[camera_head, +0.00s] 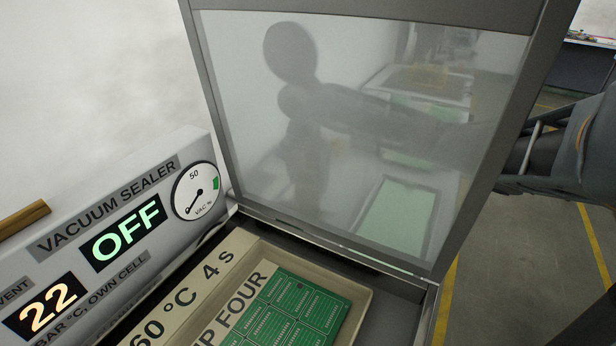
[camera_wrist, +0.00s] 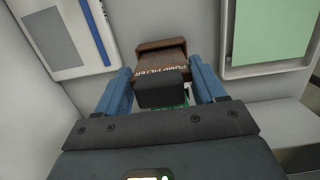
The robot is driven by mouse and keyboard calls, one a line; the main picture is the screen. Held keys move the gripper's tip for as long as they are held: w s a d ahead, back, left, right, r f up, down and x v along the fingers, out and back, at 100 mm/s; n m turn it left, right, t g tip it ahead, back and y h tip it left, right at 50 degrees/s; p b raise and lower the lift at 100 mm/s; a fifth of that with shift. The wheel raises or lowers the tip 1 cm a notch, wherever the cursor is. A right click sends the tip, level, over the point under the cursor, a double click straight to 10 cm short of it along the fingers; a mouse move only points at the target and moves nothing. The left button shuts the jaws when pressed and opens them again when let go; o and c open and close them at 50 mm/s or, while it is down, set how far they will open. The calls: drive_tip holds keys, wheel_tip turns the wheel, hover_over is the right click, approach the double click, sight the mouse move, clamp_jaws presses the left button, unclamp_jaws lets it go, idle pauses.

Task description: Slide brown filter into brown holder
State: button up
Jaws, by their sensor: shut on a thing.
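In the wrist view, my gripper (camera_wrist: 160,76) has blue fingers on either side of a dark block (camera_wrist: 161,90), shut on it. Just beyond the block is a brown boxy part (camera_wrist: 162,47) with pale lettering that seems to read "PUMP FILTER". The block hides its near side. I cannot tell where the brown filter ends and the brown holder begins, or how far one is inside the other. A bit of green shows under the block. In the head view neither gripper nor brown part is seen; only my arm shows at the right.
In the head view a vacuum sealer (camera_head: 110,225) reads OFF and 22. Its raised lid (camera_head: 360,130) with a hazy window fills the middle. A tray (camera_head: 362,310) with green boards (camera_head: 295,308) lies below. In the wrist view, pale walls and a green panel (camera_wrist: 272,32) flank the fingers.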

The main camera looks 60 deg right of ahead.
drive_tip(key=shift+f+b, duration=0.95)
drive_tip(key=shift+f, duration=0.6)
drive_tip(key=o, duration=1.1)
drive_tip(key=shift+r, duration=0.1)
drive_tip(key=r, duration=0.5)
drive_tip(key=a+r, duration=0.1)
drive_tip(key=r, duration=0.1)
drive_tip(key=shift+r, duration=0.3)
